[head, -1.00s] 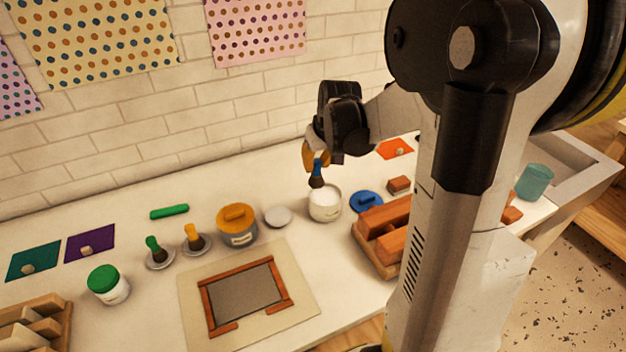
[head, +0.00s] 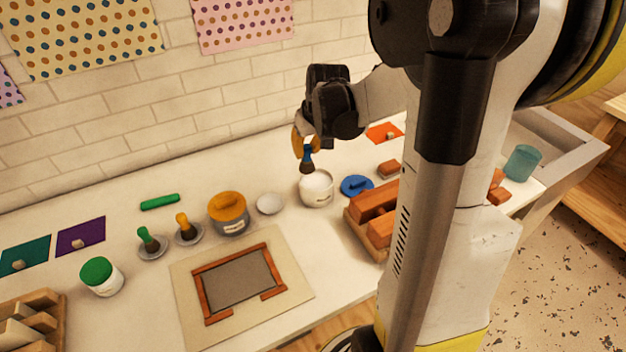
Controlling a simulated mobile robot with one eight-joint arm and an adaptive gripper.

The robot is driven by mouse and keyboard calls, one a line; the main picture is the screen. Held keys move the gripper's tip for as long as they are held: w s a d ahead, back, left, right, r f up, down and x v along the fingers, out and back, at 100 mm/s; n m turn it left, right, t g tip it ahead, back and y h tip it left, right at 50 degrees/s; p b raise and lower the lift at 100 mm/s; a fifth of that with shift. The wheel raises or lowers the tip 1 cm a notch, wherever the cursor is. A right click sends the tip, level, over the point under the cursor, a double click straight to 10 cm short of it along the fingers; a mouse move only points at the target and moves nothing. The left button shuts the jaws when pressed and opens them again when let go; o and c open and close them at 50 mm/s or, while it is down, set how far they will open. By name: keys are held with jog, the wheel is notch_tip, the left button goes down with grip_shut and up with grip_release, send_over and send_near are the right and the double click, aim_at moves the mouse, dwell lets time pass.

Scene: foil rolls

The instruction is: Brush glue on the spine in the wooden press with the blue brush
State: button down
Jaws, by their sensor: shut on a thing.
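The blue brush (head: 307,158) hangs bristles-down in my gripper (head: 306,141), which is shut on it. The dark bristles are just above or at the back left rim of an open white jar (head: 316,194) with white contents; I cannot tell if they touch. A blue lid (head: 357,186) lies right of the jar. No spine is clearly visible. A red-brown wooden frame (head: 199,293) around a grey panel lies on a cream mat (head: 293,294). A wooden holder with pale pieces (head: 38,320) is cut off at bottom left. I cannot tell which is the press.
Green (head: 148,240) and yellow (head: 184,228) brushes stand on small dishes. A crate of red-brown blocks (head: 365,236) is right, partly behind my arm.

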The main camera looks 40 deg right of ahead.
jog(key=shift+s+d+f+b, duration=0.25)
jog(key=shift+d+f+b, duration=0.1)
jog(key=shift+f, duration=0.4)
jog(key=shift+s+d+f+b, duration=0.3)
jog(key=shift+d+f+b, duration=0.1)
jog(key=shift+f, duration=0.3)
jog(key=shift+s+d+f+b, duration=0.25)
jog(key=shift+d+f+b, duration=0.1)
jog(key=shift+f, duration=0.4)
jog(key=shift+f+b, duration=0.45)
jog(key=shift+f, duration=0.1)
dwell(0.9)
jog(key=shift+r, duration=0.1)
notch_tip(320, 180, up, 7)
jog(key=p, duration=0.5)
dwell(0.9)
